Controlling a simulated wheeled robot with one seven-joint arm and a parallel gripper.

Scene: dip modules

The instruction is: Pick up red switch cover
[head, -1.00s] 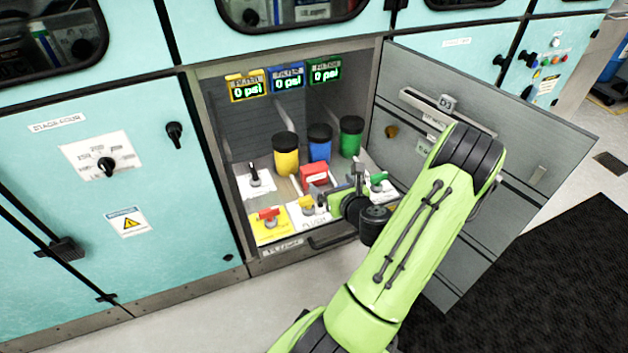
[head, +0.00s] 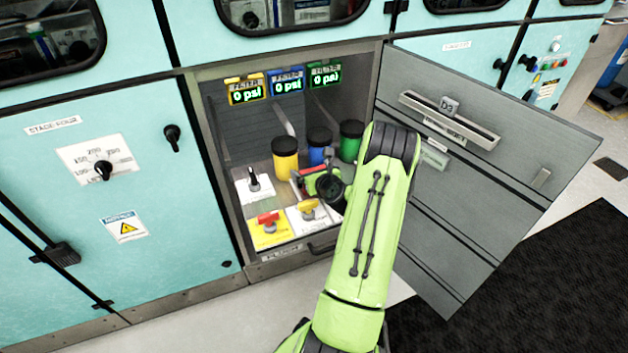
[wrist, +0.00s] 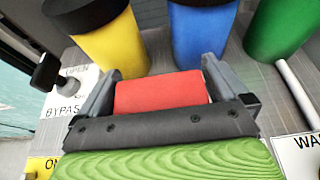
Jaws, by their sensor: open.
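The red switch cover (wrist: 160,92) is a red block in front of the yellow and blue canisters. In the wrist view it lies between the two grey fingers of my gripper (wrist: 158,88), one finger on each side. The fingers are open; whether they touch the cover cannot be told. The near part of the cover is hidden behind the gripper body. In the head view my gripper (head: 304,180) is inside the open cabinet. There the cover is mostly hidden by the gripper and arm.
A yellow canister (head: 285,160), a blue canister (head: 319,150) and a green canister (head: 350,142) stand just behind. The cabinet door (head: 480,200) stands open at right.

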